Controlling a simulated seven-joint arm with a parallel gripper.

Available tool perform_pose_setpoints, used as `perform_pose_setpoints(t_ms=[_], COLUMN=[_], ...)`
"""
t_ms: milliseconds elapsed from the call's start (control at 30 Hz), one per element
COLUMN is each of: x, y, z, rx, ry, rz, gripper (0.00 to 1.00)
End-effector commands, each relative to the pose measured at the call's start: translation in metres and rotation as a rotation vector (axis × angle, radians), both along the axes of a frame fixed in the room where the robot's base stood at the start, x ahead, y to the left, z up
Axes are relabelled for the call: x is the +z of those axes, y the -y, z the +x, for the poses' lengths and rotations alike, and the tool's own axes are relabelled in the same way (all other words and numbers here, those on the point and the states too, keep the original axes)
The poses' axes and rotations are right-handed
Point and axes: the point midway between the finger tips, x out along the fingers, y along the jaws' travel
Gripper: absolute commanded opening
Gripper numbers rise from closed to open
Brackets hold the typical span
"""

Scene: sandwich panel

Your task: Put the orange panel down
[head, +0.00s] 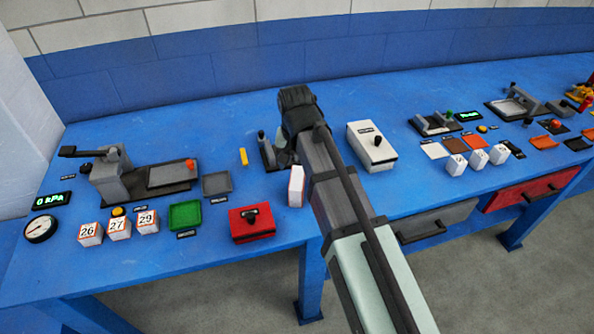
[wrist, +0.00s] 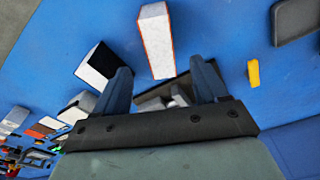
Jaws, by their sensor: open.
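A white block with thin orange edges (head: 296,186) stands on the blue table just in front of my gripper, and it is the nearest thing I see to an orange panel. It also shows in the wrist view (wrist: 153,42), beyond and between my fingertips. My gripper (wrist: 162,80) is open, with a finger on each side and a gap around the block's near end. I cannot tell whether either finger touches it. In the head view my arm hides most of the fingers. A flat orange square (head: 475,142) lies among other tiles at the right.
A grey fixture (head: 268,153) sits beside my gripper, with a yellow piece (head: 243,156) to its left. A white box (head: 371,148) stands to the right, and a red box (head: 251,224) and green tray (head: 185,216) to the left. Bare table lies behind the yellow piece.

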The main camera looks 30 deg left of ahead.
Motion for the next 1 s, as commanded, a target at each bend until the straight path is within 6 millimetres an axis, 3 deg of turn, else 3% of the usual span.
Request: perform_pose_setpoints(t_ms=[200,400,1000], x=[0.03,0.044,0.048], y=[0.001,0.002,0.002], z=[-0.003,-0.005,-0.006], rx=[0.0,0.0,0.0], ry=[0.002,0.001,0.0], rz=[0.001,0.0,0.0], gripper=[0.72,0.72,0.72])
